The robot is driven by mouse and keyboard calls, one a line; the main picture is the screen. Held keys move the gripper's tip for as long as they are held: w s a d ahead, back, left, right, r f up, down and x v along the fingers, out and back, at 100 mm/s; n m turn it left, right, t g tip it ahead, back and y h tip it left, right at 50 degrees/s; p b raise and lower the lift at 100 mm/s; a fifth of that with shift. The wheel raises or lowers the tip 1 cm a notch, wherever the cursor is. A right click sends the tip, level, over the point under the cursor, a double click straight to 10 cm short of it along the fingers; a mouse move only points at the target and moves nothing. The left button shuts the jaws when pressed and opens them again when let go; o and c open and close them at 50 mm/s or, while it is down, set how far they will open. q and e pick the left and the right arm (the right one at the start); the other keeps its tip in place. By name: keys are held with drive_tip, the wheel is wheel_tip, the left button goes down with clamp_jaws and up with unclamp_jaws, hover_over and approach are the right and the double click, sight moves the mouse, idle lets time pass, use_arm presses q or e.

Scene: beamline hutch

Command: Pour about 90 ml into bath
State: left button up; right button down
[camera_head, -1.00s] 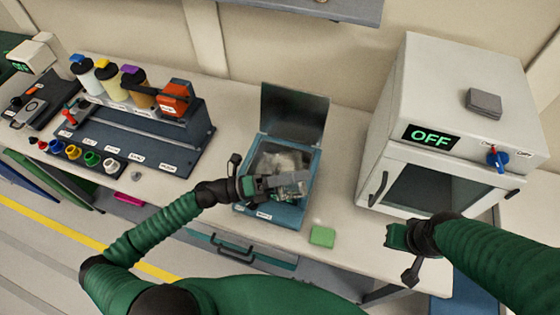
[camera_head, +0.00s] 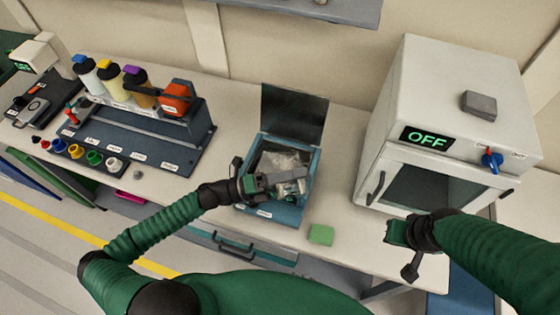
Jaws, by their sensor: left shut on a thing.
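A teal box (camera_head: 275,217) with a raised dark lid (camera_head: 293,115) stands mid-bench; it may be the bath, but its label is too small to read. Pale, clear-looking contents (camera_head: 278,160) show inside it. My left gripper (camera_head: 289,178) is over the box opening, shut on a small greyish-white object (camera_head: 292,188). The fingers hide much of this object, so I cannot tell its kind, its tilt or whether liquid leaves it. My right gripper (camera_head: 398,234) is at the bench's front edge, below the white oven-like cabinet; its jaw opening is unclear.
A dark rack (camera_head: 180,142) with several capped bottles and coloured cups stands at left. A green block (camera_head: 321,234) lies right of the box. The white cabinet (camera_head: 440,100) reads OFF. A grey shelf (camera_head: 330,8) overhangs at the back.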

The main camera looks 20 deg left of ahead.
use_arm(q)
drive_tip(key=shift+n, duration=0.3)
drive_tip(key=shift+w+a+r+n+t+p, duration=0.3)
drive_tip(key=shift+w+n+p, duration=0.2)
drive_tip(key=shift+p, duration=0.5)
drive_tip(key=shift+r+n+p, duration=0.2)
drive_tip(key=shift+n+p, duration=0.2)
drive_tip(key=shift+p, duration=0.2)
drive_tip(key=f+m+b, duration=0.1)
drive_tip(key=b, duration=0.1)
drive_tip(key=s+d+f+m+b, duration=0.1)
drive_tip(key=b, duration=0.2)
drive_tip(key=shift+s+f+m, duration=0.1)
drive_tip(key=shift+s+m, duration=0.2)
drive_tip(key=shift+r+m+g+p, duration=0.35)
drive_tip(key=shift+r+g, duration=0.15)
drive_tip(key=shift+r, duration=0.1)
drive_tip(key=m+b, duration=0.1)
drive_tip(key=m+g+b, duration=0.1)
drive_tip(key=m, duration=0.1)
drive_tip(key=shift+r+b, duration=0.35)
drive_tip(key=shift+m, duration=0.55)
drive_tip(key=shift+r+g+p, duration=0.1)
drive_tip(key=shift+g+p, duration=0.2)
